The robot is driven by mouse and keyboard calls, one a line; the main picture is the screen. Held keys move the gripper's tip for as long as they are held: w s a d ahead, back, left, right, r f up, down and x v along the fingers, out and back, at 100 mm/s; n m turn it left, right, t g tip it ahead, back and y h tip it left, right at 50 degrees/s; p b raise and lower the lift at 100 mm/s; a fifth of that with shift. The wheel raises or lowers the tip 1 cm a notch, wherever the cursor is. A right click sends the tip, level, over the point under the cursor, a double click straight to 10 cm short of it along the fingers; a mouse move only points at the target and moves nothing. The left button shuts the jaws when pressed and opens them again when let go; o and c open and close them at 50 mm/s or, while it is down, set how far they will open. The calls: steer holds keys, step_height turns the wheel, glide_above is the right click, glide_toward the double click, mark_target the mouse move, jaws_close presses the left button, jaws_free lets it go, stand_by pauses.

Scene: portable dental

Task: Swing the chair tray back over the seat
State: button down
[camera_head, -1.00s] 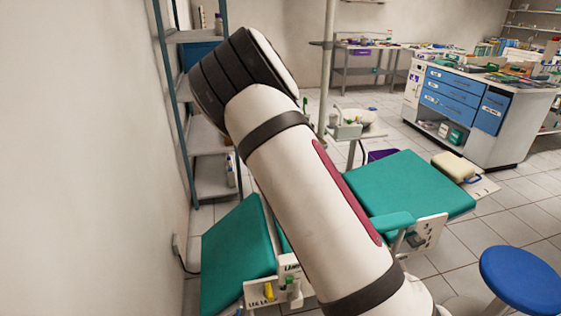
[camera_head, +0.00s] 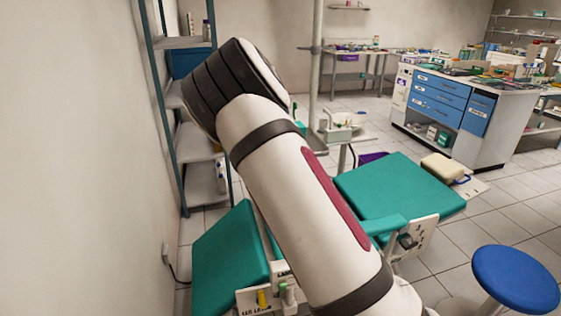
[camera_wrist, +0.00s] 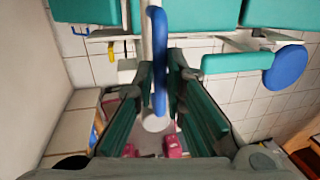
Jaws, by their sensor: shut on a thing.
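In the wrist view, my gripper (camera_wrist: 160,92) is shut on a long blue handle (camera_wrist: 159,60), which runs between the fingers. A pale bar lies close beside the handle. I cannot tell the chair tray's surface apart in either view. In the head view, my arm hides my gripper and part of the dental chair. The green chair seat (camera_head: 400,185) shows to the right of my arm, and another green chair section (camera_head: 230,255) shows to the left. The chair's green padding also appears at the top of the wrist view (camera_wrist: 200,15).
A metal shelf rack (camera_head: 205,185) stands by the left wall. A blue stool (camera_head: 515,278) is at lower right. A white stand with a basin (camera_head: 345,130) rises behind the chair. A cabinet with blue drawers (camera_head: 440,105) stands at back right. Tiled floor is open at right.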

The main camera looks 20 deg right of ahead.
steer(key=shift+d, duration=0.15)
steer(key=c, duration=1.7)
jaws_free()
steer(key=shift+o, duration=0.2)
step_height(320, 180, up, 12)
steer(key=a, duration=0.2)
steer(key=shift+w+a, duration=0.15)
steer(key=shift+a, duration=0.05)
steer(key=shift+f, duration=0.1)
